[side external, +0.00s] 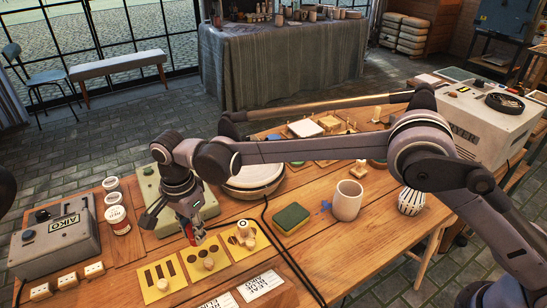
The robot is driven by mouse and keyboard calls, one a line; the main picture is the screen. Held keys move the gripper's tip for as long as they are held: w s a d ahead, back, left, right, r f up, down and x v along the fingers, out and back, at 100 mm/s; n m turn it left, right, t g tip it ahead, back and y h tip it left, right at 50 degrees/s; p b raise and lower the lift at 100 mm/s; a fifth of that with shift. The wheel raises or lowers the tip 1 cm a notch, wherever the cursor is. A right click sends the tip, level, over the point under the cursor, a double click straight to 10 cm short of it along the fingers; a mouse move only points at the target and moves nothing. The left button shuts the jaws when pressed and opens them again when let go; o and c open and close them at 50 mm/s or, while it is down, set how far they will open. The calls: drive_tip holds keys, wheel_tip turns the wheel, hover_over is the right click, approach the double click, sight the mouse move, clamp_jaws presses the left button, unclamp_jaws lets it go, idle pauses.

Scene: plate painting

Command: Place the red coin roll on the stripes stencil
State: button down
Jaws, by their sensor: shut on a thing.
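My gripper (190,226) is shut on the red coin roll (192,237), which shows as a small red piece between the fingers. It appears to be held above the table just behind the row of yellow stencils; the exact height is hard to tell. The stripes stencil (146,287) is the leftmost yellow card, with dark bars, in front and to the left of my gripper. The middle yellow stencil (223,263) has round dark marks. The right yellow stencil (264,244) has a pale wooden piece (243,230) standing on it.
A green box (147,190) stands behind my gripper, with white-lidded jars (117,218) to its left. Lettered cards (262,286) and a black cable (290,262) lie in front.

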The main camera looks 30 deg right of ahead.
drive_tip(key=a+f, duration=0.1)
drive_tip(key=a, duration=0.1)
drive_tip(key=s+a+f, duration=0.1)
drive_tip(key=a+f, duration=0.1)
drive_tip(key=a, duration=0.1)
drive_tip(key=a+f, duration=0.1)
drive_tip(key=a, duration=0.1)
drive_tip(key=shift+s+a+f, duration=0.15)
drive_tip(key=shift+s+f, duration=0.15)
drive_tip(key=shift+s, duration=0.05)
drive_tip(key=shift+f, duration=2.05)
drive_tip(key=shift+f, duration=0.1)
drive_tip(key=c, duration=1.1)
unclamp_jaws()
